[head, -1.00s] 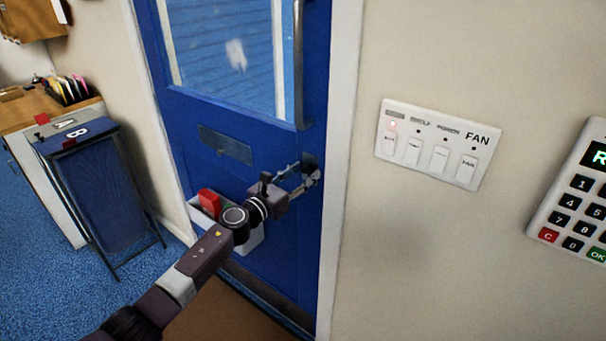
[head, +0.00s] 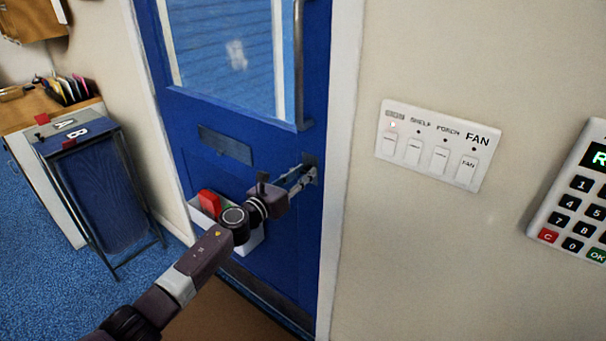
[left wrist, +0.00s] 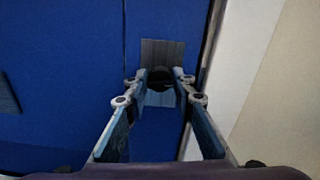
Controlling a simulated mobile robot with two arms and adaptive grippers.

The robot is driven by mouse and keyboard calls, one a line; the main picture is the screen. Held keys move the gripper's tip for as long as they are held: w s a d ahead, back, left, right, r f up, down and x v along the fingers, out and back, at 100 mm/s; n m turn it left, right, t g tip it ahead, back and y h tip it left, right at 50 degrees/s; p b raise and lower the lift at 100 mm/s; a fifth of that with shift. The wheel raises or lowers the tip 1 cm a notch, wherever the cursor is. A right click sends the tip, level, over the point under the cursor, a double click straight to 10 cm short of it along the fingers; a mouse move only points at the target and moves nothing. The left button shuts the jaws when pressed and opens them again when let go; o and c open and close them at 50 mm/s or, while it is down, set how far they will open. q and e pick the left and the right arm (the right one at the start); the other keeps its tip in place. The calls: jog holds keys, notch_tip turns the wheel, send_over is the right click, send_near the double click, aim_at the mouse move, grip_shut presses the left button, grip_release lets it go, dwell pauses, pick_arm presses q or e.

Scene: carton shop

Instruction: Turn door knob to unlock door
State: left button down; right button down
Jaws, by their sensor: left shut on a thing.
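The blue door (head: 190,130) stands in its white frame and looks closed. Its dark round knob (left wrist: 161,78) sits in front of a grey metal plate (left wrist: 163,50) in the left wrist view; in the head view the plate (head: 310,158) is at the door's right edge and the knob is mostly hidden by my fingers. My left gripper (head: 308,176) reaches the knob from the left. In the left wrist view my left gripper (left wrist: 161,82) has a fingertip on each side of the knob and is shut on it. My right gripper is out of view.
A white switch panel (head: 437,144) marked FAN and a keypad (head: 580,195) are on the wall at right. A white bin (head: 250,238) with a red item (head: 209,203) is on the door's lower part. A blue folding stand (head: 105,190) is at left.

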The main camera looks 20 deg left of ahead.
pick_arm(q)
jog(key=n, duration=0.4)
jog(key=n+p, duration=0.1)
jog(key=n, duration=0.3)
jog(key=shift+a, duration=0.1)
jog(key=n+p, duration=0.1)
jog(key=n, duration=0.4)
jog(key=shift+f, duration=0.1)
jog(key=shift+n+p, duration=0.4)
jog(key=shift+n, duration=1.2)
jog(key=shift+f, duration=0.1)
jog(key=c, duration=1.6)
grip_release()
jog(key=shift+a, duration=0.1)
